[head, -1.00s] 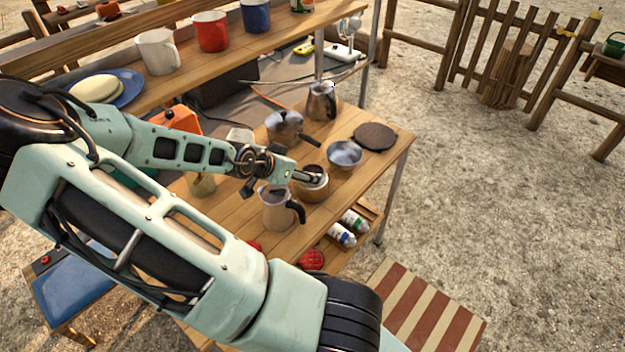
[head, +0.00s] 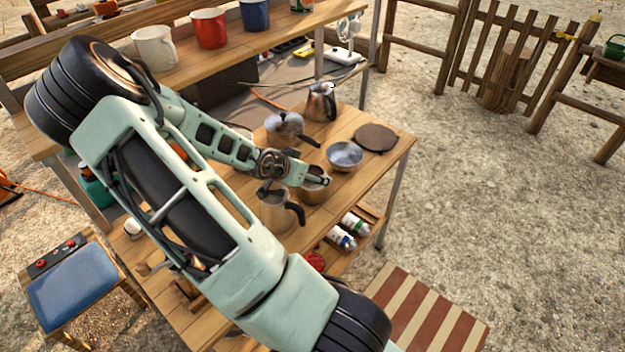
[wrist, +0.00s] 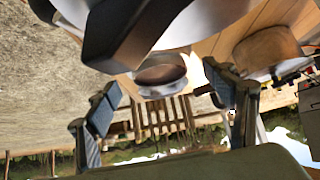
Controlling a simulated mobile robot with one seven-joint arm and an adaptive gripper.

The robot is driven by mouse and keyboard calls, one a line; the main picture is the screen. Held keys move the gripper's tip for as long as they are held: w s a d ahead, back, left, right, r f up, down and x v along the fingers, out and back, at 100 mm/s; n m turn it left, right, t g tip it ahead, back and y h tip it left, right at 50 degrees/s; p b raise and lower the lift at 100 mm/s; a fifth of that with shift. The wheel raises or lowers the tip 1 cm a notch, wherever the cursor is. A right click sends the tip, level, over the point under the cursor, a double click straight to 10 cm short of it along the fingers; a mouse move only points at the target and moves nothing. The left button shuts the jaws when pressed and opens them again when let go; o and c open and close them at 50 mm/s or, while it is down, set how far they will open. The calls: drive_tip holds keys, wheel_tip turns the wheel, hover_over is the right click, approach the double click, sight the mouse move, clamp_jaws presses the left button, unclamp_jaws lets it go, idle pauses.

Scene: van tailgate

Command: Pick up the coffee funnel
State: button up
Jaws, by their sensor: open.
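The coffee funnel (head: 318,187) appears to be the round metal piece with a dark inside, seated in a small metal pot base on the wooden table. My gripper (head: 309,176) is right at it and partly covers it in the head view. The fingers are open and hold nothing. Whether either finger touches the rim I cannot tell.
A moka pot (head: 275,212) with a black handle stands close beside my gripper. A metal bowl (head: 345,154), a dark round mat (head: 376,137), a lidded pot (head: 284,124) and a steel jug (head: 320,105) stand farther back. Mugs line the shelf above.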

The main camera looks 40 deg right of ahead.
drive_tip(key=shift+c, duration=0.6)
drive_tip(key=c, duration=1.2)
drive_tip(key=shift+o, duration=0.2)
